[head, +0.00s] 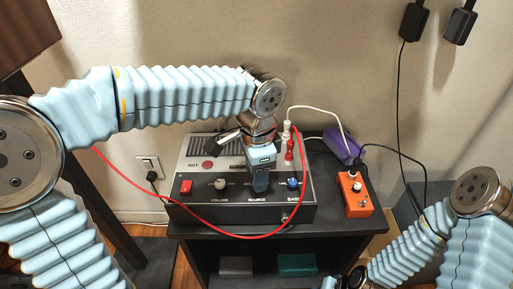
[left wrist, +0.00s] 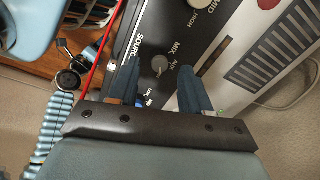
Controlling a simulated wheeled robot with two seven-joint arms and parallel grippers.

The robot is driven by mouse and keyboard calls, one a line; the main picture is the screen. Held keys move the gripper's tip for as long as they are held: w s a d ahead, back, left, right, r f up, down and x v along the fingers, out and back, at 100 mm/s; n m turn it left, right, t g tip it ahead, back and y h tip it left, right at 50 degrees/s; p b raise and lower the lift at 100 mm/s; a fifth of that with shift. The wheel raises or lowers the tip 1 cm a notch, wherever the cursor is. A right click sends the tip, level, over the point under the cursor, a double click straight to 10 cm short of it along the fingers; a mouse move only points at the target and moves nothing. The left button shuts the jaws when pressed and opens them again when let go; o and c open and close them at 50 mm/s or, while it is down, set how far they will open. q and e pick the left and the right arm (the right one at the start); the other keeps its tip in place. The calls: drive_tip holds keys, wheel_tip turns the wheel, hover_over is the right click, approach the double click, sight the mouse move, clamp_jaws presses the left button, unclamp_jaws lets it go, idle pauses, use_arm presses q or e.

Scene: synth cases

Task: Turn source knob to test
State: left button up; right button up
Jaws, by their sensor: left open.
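The amplifier-like unit (head: 188,213) stands on a dark stand, with a black front panel labelled VOLUME, SOURCE and BASS. My left gripper (head: 260,183) comes down over the SOURCE position and hides the knob in the head view. In the left wrist view its two dark blue fingers (left wrist: 158,88) are open. A grey round source knob (left wrist: 160,64) shows between them, with the word SOURCE beside it and MIX and AUX printed near it. Its pointer direction is too small to tell. My right arm enters at the lower right; its fingers are not visible.
A red cable (head: 185,222) loops across the unit's front. An orange box (head: 354,204) and a purple box (head: 342,148) stand to the right, with cables running behind.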

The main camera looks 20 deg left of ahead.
use_arm(q)
wheel_tip(320, 180, up, 12)
drive_tip(key=shift+s+f+p, duration=0.15)
drive_tip(key=shift+f+p, duration=0.1)
drive_tip(key=shift+p, duration=0.15)
drive_tip(key=shift+d, duration=0.1)
